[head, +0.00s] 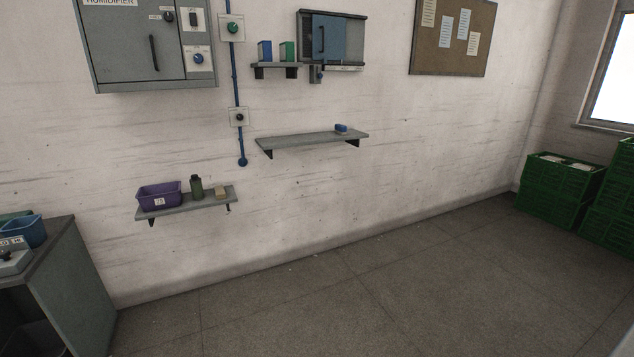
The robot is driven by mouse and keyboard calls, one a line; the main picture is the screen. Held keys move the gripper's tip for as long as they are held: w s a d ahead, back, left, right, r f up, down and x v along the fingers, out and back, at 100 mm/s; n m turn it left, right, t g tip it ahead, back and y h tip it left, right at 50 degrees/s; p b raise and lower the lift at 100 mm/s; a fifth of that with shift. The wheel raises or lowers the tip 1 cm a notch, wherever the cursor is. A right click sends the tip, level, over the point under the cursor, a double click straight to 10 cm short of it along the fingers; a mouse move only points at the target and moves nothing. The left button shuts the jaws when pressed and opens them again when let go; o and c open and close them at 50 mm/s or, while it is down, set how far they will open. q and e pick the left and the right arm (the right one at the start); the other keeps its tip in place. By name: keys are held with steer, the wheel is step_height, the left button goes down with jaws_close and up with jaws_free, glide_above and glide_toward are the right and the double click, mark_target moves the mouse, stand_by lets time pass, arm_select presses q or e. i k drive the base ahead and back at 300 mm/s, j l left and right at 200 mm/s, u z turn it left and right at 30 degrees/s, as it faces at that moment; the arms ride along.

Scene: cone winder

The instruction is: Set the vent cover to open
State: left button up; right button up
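What looks like the vent cover (331,42) is a blue-grey panel with a dark upright handle (321,39), set in a dark wall frame (362,15) at the upper middle of the head view. I cannot tell how far the cover is open. Neither of my grippers is in view.
A small shelf (275,71) with blue and green binders adjoins the frame's left. A longer shelf (300,142) hangs below. A humidifier cabinet (125,50) is at upper left, a workbench (60,245) lower left, green crates (555,200) right. The floor (350,290) is clear.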

mark_target(328, 33)
steer(key=i+z, duration=0.45)
steer(key=i, duration=0.5)
steer(key=i+j+z, duration=0.1)
steer(key=i+z, duration=0.15)
steer(key=i, duration=1.4)
steer(key=i+l+u, duration=0.1)
steer(key=i, duration=0.45)
steer(key=i+l+u, duration=0.15)
steer(key=i, duration=0.25)
steer(key=i+l+u, duration=0.2)
steer(key=i, duration=0.15)
